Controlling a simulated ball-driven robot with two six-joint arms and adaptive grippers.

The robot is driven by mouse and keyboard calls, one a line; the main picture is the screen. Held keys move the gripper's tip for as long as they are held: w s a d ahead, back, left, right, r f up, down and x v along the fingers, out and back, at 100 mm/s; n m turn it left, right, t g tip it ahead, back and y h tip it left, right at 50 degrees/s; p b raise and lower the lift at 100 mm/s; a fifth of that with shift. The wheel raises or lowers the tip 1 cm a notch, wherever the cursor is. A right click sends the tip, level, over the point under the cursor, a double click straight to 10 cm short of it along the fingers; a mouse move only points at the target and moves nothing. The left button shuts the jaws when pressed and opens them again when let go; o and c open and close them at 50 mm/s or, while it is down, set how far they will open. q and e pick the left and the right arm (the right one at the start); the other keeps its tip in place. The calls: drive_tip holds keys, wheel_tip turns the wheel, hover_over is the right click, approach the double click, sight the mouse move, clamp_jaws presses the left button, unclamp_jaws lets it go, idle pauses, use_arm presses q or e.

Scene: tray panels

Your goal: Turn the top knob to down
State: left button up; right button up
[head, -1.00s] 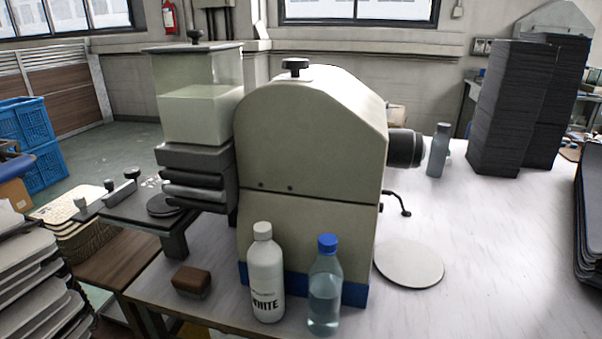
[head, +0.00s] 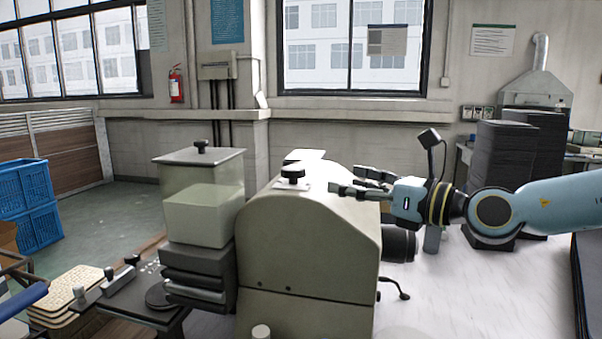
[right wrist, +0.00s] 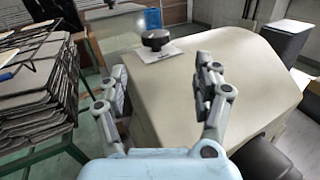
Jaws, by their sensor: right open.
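The top knob (head: 292,173) is a black round knob on a light plate on top of the beige machine (head: 310,235). In the right wrist view the knob (right wrist: 156,39) stands ahead of the fingers, a little above the middle of the gap between them. My right gripper (head: 345,185) is open and empty, just right of the knob in the head view, apart from it. Its two fingers (right wrist: 160,85) are spread in the right wrist view. Which way the knob points is too small to tell. My left gripper does not show.
A dark cylinder (head: 398,244) juts from the machine's right side. Dark stacks (head: 505,165) stand behind my right arm. A white bottle cap (head: 261,332) shows at the bottom edge.

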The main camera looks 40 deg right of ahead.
sight(303, 173)
drive_tip(key=shift+w+a+r+n, duration=0.15)
drive_tip(key=shift+a+n, duration=0.1)
drive_tip(key=shift+n, duration=0.25)
drive_tip(key=shift+x, duration=0.8)
drive_tip(key=p+x, duration=0.1)
drive_tip(key=x, duration=0.8)
drive_tip(key=shift+a+p, duration=0.15)
drive_tip(key=shift+p, duration=0.2)
